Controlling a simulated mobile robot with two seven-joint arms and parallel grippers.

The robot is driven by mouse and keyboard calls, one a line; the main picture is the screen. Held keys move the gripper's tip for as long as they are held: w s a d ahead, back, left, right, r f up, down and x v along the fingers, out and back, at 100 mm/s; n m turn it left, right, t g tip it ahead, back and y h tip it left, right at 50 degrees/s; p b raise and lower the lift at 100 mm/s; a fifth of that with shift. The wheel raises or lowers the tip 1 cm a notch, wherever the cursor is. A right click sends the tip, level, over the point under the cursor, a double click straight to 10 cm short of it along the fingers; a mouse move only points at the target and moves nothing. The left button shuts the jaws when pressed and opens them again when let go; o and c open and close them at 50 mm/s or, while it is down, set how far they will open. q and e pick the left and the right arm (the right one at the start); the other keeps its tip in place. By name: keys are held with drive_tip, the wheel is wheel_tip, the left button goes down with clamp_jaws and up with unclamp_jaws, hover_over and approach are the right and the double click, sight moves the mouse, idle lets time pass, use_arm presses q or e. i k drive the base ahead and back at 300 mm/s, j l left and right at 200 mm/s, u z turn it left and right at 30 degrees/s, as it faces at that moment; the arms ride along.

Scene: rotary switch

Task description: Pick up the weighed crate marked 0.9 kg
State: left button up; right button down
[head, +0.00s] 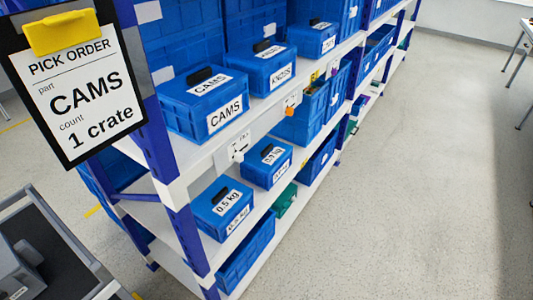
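No crate reads clearly as 0.9 kg. On the middle shelf, a blue lidded crate with a black handle (258,172) has a lid label that seems to end in kg, but its number is too small to read surely. In front of it to the left, another blue crate (206,216) is clearly marked 0.5 kg on its lid. Both stand upright on the shelf, apart from each other. The small front labels on both are hard to read. Neither of my grippers is in view.
Upper-shelf crates are marked CAMS (180,110) and KNOBS (262,75). A white switch plate (232,154) sits on the upper shelf's edge. A pick-order board (75,85) hangs front left above a dark cart (75,268). The aisle floor (400,180) is clear.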

sight(264, 164)
drive_tip(key=i+l+u, duration=0.1)
drive_tip(key=i+l, duration=0.2)
drive_tip(key=i+l+u, duration=0.1)
drive_tip(key=i+l, duration=0.15)
drive_tip(key=i+l+u, duration=0.1)
drive_tip(key=i+l, duration=0.15)
drive_tip(key=l, duration=0.15)
drive_tip(key=i+l+u, duration=0.1)
drive_tip(key=i+l, duration=0.15)
drive_tip(key=i+l+u, duration=0.1)
drive_tip(key=i+l, duration=0.15)
drive_tip(key=l, duration=0.2)
drive_tip(key=i+l, duration=0.2)
drive_tip(key=l, duration=0.2)
drive_tip(key=i+l+u, duration=0.25)
drive_tip(key=i+l, duration=0.2)
drive_tip(key=l, duration=0.35)
